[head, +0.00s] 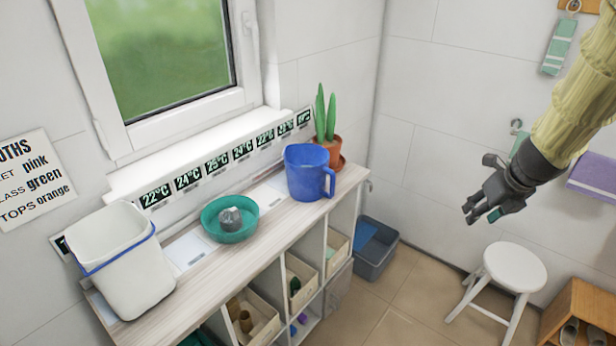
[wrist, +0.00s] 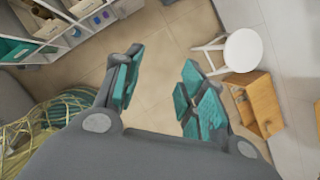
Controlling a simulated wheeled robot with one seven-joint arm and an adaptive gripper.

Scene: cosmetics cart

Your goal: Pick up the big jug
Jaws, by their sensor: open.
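The big jug is blue with a side handle. In the head view the jug (head: 308,172) stands upright on the shelf top, near its right end, in front of a potted plant. Its handle points right. My gripper (head: 482,214) is open and empty in the air, well to the right of the jug and apart from it. In the wrist view my gripper (wrist: 160,95) shows two parted fingers with teal pads over the floor. The jug does not show in the wrist view.
A white bin (head: 122,262) and a green bowl (head: 229,218) with a grey object stand left of the jug. A potted plant (head: 328,138) is close behind it. A white stool (head: 514,266) and a grey bin (head: 374,250) stand on the floor. The air between gripper and jug looks clear.

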